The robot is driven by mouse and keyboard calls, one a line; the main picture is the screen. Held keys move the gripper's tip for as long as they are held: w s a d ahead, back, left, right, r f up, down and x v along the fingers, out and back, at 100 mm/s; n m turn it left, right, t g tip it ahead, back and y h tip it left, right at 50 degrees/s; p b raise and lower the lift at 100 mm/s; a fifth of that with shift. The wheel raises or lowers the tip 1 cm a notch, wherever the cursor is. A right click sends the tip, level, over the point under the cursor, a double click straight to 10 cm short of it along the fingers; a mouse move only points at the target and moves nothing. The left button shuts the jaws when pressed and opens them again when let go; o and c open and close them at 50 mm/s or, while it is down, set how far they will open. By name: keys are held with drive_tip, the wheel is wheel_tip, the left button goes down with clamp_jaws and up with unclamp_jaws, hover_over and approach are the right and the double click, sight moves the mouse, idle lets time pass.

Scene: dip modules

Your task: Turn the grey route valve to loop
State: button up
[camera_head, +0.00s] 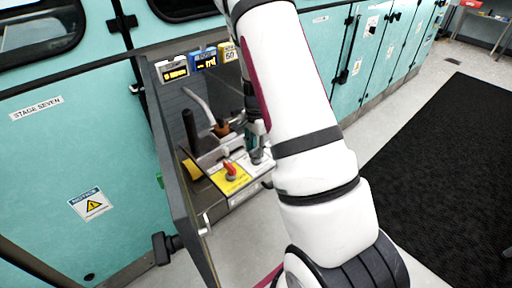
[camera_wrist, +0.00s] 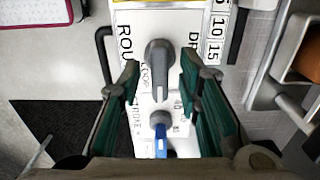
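The grey route valve (camera_wrist: 158,58) is a rounded knob with a lever handle on a white panel (camera_wrist: 125,18). In the wrist view its handle points down the picture, beside partly covered lettering. My gripper (camera_wrist: 160,72) has teal-padded fingers, spread apart to the left and right of the valve handle. Gaps show between the handle and both fingers; the depth between them is hard to tell. In the head view my arm hides most of my gripper (camera_head: 254,138) and much of the panel near it.
A blue-handled knob (camera_wrist: 160,135) sits just below the grey valve in the wrist view. A red valve (camera_head: 231,171) stands on a yellow plate (camera_head: 232,181). A bent metal pipe (camera_head: 200,105) and a dark upright handle (camera_head: 190,130) stand behind. A dark side wall (camera_head: 182,215) bounds the left.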

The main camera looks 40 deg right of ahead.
sight(256, 149)
wheel_tip(256, 149, up, 12)
idle(0.7)
idle(0.4)
